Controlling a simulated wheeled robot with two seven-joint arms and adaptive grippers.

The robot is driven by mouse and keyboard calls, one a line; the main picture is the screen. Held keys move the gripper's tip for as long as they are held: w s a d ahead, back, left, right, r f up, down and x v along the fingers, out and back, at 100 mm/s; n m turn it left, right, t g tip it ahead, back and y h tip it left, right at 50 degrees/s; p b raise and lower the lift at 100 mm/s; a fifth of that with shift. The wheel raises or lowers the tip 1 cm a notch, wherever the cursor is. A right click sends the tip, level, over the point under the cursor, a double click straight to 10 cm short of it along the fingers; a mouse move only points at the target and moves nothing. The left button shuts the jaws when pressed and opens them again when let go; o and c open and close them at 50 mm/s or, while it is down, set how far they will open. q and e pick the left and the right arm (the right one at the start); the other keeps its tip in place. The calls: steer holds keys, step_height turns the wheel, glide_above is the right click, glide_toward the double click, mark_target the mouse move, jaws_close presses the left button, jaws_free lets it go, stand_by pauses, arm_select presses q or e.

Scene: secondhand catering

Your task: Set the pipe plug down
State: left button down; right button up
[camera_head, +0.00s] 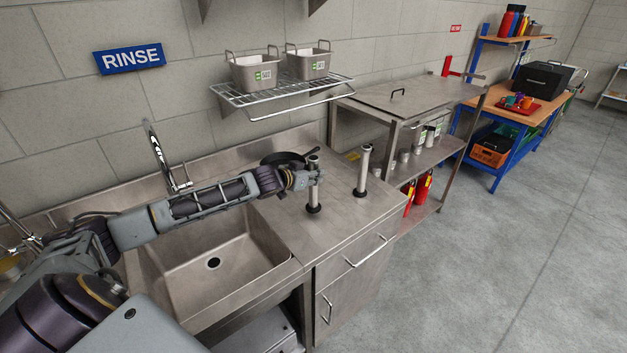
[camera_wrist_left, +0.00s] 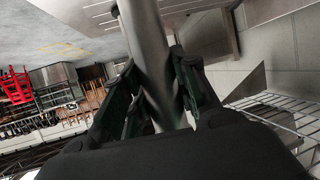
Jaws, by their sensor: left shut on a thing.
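A pipe plug (camera_head: 314,195), a steel tube with a black foot, is upright over the steel counter right of the sink basin. My left gripper (camera_head: 308,178) is shut around its upper part. In the left wrist view the grey tube (camera_wrist_left: 145,40) runs between the dark fingers (camera_wrist_left: 160,95). I cannot tell whether its foot touches the counter (camera_head: 290,232) or hangs just above it. A second, similar tube with a black foot (camera_head: 363,170) stands upright to the right, apart from the held one. My right gripper is not in view.
The sink basin (camera_head: 220,235) is left of the plug. A black pan (camera_head: 285,158) lies behind the gripper. A wire shelf (camera_head: 285,92) with two grey tubs hangs on the wall above. The counter's front part is clear.

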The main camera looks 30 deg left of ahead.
arm_select(q)
steer(key=shift+f, duration=1.25)
steer(key=c, duration=1.1)
jaws_free()
steer(key=shift+s, duration=0.1)
steer(key=v, duration=0.7)
steer(key=shift+a, duration=0.15)
